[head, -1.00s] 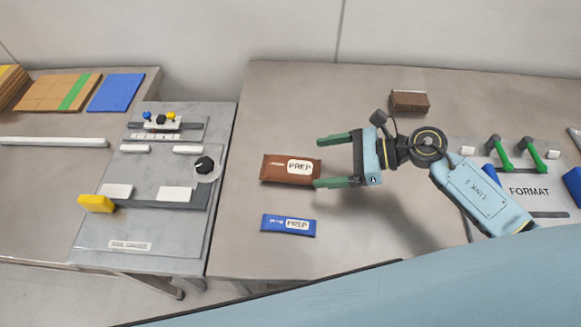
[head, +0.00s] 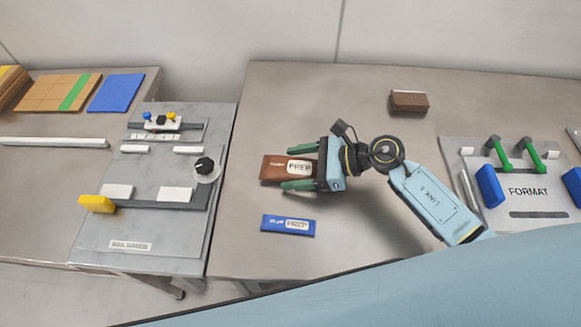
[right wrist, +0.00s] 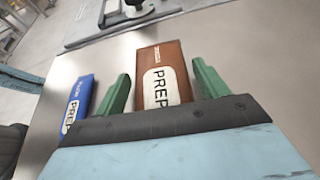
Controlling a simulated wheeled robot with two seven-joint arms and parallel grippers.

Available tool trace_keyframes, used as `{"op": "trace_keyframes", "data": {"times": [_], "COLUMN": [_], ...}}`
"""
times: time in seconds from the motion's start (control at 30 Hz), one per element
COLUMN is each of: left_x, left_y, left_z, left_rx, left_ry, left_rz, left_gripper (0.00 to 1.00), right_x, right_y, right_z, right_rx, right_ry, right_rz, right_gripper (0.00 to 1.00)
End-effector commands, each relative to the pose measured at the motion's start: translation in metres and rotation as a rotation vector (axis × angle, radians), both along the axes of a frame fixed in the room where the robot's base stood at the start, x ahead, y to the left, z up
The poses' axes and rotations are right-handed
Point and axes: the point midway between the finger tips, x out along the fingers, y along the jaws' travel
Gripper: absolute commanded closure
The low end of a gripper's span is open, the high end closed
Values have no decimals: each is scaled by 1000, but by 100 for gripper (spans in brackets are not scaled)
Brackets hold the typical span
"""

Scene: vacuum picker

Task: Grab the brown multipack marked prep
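The brown multipack (head: 274,168) with a white PREP label lies on the middle table in the head view. My right gripper (head: 292,167) is open, with one green finger on each side of the pack's right part. In the right wrist view the brown pack (right wrist: 160,62) stands between the two fingers (right wrist: 162,88), with a visible gap on both sides. The far end of the pack reaches past the fingertips. My left gripper is not in view.
A blue PREP pack (head: 288,225) lies just in front of the brown one. A plain brown block (head: 409,101) lies at the back. A FORMAT panel (head: 527,210) with green handles is at right, a grey gauge plate (head: 100,228) at left.

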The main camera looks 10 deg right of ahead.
Motion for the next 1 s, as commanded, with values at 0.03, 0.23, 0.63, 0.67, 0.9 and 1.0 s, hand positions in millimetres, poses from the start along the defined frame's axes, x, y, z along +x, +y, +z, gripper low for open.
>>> {"op": "trace_keyframes", "data": {"times": [0.03, 0.23, 0.63, 0.67, 0.9, 1.0], "left_x": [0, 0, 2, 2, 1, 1], "left_y": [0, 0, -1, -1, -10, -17], "left_z": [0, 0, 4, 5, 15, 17], "left_rx": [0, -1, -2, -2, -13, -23], "left_ry": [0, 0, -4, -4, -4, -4], "left_rz": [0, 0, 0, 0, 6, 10], "left_gripper": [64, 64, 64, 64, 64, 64], "right_x": [0, 0, 0, 0, 0, 0], "right_y": [0, 0, 0, 0, -1, 0], "right_z": [0, 0, 13, 18, 67, 84], "right_rx": [0, 0, 1, 0, -1, -1], "right_ry": [0, 0, -3, -5, -6, -6], "right_rz": [0, 0, 1, 2, 2, 1], "right_gripper": [34, 60, 67, 67, 67, 67]}}
